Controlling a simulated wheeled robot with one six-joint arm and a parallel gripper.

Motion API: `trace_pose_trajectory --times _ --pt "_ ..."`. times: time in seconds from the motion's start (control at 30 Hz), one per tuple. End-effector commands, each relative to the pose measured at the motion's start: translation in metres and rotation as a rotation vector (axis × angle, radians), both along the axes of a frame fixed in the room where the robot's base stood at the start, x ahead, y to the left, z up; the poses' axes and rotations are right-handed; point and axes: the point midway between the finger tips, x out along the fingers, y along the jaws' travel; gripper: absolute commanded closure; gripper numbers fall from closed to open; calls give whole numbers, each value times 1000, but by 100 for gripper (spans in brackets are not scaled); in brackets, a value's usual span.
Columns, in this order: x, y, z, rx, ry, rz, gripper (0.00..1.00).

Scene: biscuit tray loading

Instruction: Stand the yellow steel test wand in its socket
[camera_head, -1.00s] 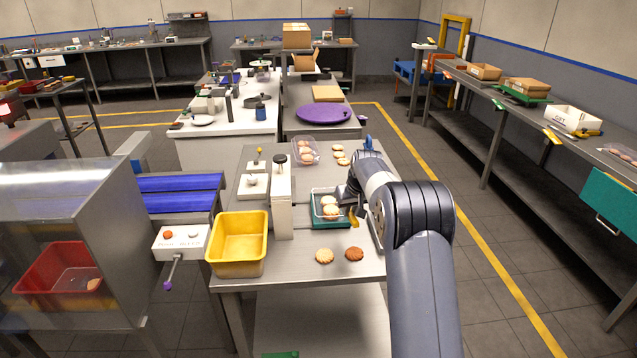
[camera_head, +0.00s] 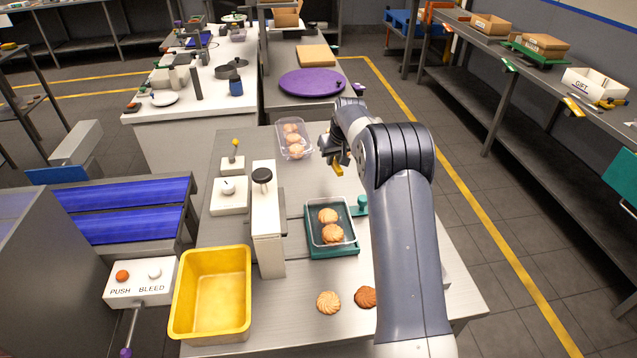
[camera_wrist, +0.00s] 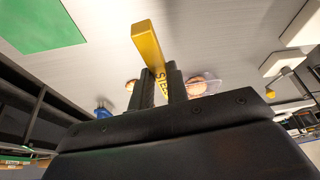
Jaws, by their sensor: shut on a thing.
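My gripper (camera_head: 338,152) is shut on the yellow steel test wand (camera_wrist: 148,45), which carries the lettering STEEL, partly hidden by the fingers. In the head view a short end of the wand (camera_head: 337,170) shows below the gripper, above the right back part of the table. In the wrist view my gripper (camera_wrist: 160,88) holds it between both fingers. A small white block (camera_head: 232,166) with a yellow-tipped stick stands at the table's back left, apart from the wand. I cannot tell which thing is the wand's socket.
A clear tray of biscuits (camera_head: 293,139) lies left of my gripper. A green holder (camera_head: 320,251) with another biscuit tray is nearer. A white upright post (camera_head: 268,225), a dial box (camera_head: 229,196) and a yellow bin (camera_head: 212,290) stand left. Two biscuits lie in front.

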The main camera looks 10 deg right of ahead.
Motion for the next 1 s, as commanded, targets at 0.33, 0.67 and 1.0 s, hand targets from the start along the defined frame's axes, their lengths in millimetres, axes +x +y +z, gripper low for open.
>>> trace_pose_trajectory --times 0.33,0.67,1.0 --pt "0 0 -52 0 2 -1 100" --pt "-1 0 -89 0 4 0 100" --pt "0 0 -95 0 1 0 100"
